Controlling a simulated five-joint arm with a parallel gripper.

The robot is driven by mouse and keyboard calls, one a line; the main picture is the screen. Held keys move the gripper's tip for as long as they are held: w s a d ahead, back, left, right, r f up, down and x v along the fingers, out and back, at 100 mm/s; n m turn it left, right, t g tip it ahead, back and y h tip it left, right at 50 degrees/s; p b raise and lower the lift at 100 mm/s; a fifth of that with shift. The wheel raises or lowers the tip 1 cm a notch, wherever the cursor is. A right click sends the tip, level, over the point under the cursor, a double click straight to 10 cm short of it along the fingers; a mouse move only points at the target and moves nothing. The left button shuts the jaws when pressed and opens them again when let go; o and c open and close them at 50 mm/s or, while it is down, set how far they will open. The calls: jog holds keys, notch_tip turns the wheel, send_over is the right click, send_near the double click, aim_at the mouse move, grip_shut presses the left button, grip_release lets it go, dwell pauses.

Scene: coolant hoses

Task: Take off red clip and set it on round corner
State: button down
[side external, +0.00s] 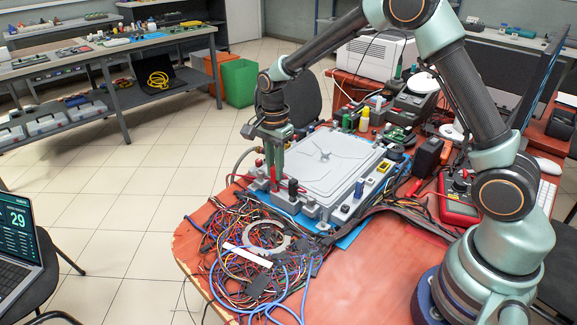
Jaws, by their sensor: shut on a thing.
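My gripper (274,178) points down at the left end of the grey cooling plate (325,165), which has a raised lid. Its fingers are shut on a small red clip (273,181) at the plate's left edge, beside a black fitting. The clip is small and partly hidden by the fingers, so I cannot tell whether it still touches the hose or fitting there. The red table (345,290) has a rounded left corner (187,243), partly bare.
A tangle of coloured wires (255,250) with a flat grey ring covers the table in front of the plate. A blue mat (350,238) lies under the plate. A red multimeter (458,200) and tools stand at the right. Bare table shows at the front.

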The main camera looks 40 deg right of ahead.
notch_tip(320, 180, up, 22)
jog(key=shift+f, duration=0.15)
dwell(0.6)
jog(key=w+a+f+m, duration=0.1)
jog(key=w+a+f, duration=0.1)
jog(key=a+f, duration=0.35)
jog(key=w+a+f, duration=0.2)
jog(key=a, duration=0.6)
jog(key=shift+w+a+f, duration=0.1)
jog(key=shift+w+f, duration=0.05)
jog(key=shift+f, duration=9.7)
jog(key=shift+f, duration=0.1)
jog(key=c, duration=0.8)
grip_release()
jog(key=shift+c, duration=0.2)
